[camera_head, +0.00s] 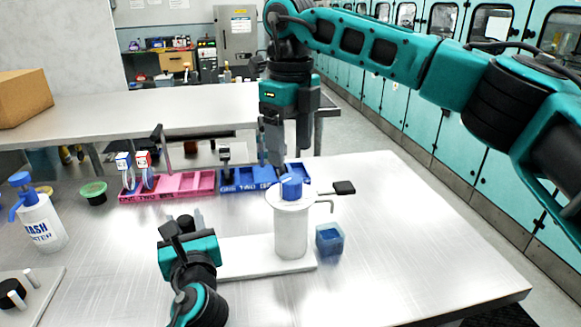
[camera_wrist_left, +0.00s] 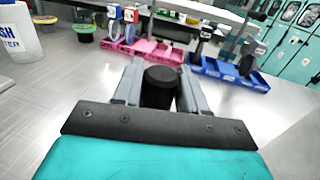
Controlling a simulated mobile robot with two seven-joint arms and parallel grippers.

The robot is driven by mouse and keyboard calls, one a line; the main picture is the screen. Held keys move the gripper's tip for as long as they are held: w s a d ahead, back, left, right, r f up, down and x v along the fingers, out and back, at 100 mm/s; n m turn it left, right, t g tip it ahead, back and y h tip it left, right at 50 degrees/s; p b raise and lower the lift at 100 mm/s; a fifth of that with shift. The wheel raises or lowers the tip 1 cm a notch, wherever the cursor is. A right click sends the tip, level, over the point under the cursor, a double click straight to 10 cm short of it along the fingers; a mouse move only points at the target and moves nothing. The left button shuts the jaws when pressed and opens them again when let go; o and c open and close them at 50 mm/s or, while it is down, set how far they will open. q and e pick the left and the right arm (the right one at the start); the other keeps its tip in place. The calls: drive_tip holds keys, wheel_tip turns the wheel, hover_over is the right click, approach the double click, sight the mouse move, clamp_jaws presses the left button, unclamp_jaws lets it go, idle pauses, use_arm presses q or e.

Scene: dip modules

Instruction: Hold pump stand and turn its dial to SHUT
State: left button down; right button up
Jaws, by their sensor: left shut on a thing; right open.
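The pump stand has a white base plate (camera_head: 255,258) and an upright white cylinder (camera_head: 291,235). A blue dial (camera_head: 291,188) sits on the cylinder's top disc; its setting is too small to read. A black-ended lever (camera_head: 344,187) and a thin spout stick out right. My left gripper (camera_head: 184,225) is shut on a black knob by the plate's left end; the knob (camera_wrist_left: 162,86) shows between the fingers in the left wrist view. My right gripper (camera_head: 279,160) points down, open, just above and slightly left of the dial. I cannot tell whether it touches the dial.
Behind are a pink tray (camera_head: 185,184) with two tagged items and a blue tray (camera_head: 245,180). A wash bottle (camera_head: 40,225) and green-lidded tub (camera_head: 94,192) stand left. The right table area is clear.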

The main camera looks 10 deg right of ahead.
sight(290, 178)
drive_tip(key=shift+r, duration=2.3)
use_arm(q)
drive_tip(key=c, duration=0.6)
unclamp_jaws()
drive_tip(key=shift+r, duration=0.1)
drive_tip(key=shift+r, duration=3.7)
